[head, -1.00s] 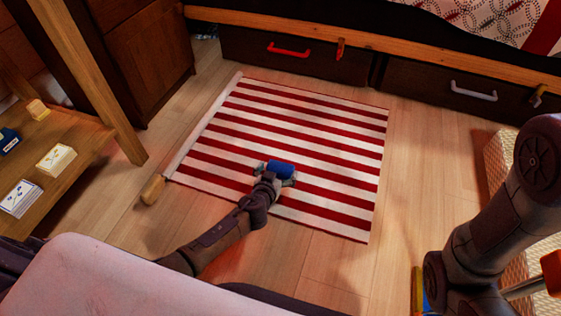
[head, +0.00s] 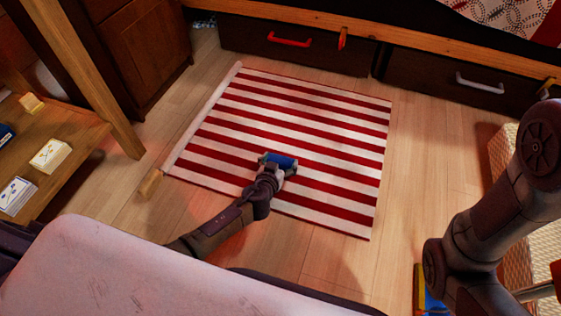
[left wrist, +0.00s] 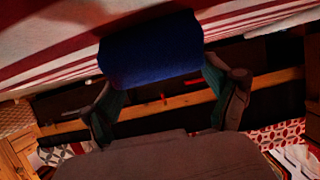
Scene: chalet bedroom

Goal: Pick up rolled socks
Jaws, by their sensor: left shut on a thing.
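The rolled socks are a blue roll (head: 281,160) over the red and white striped rug (head: 335,136) in the head view. My left gripper (head: 278,166) is at the roll and shut on it. In the left wrist view the blue roll (left wrist: 150,50) sits between the two fingers of my left gripper (left wrist: 158,92). Whether the roll still touches the rug is hard to tell. My right arm shows at the right of the head view, but its fingers are not in view.
A wooden shelf (head: 60,178) with small card boxes stands at the left, beside a dark cabinet (head: 140,55). Dark drawers (head: 290,50) under the bed line the back. A woven basket (head: 505,150) is at the right. Bare floor lies around the rug.

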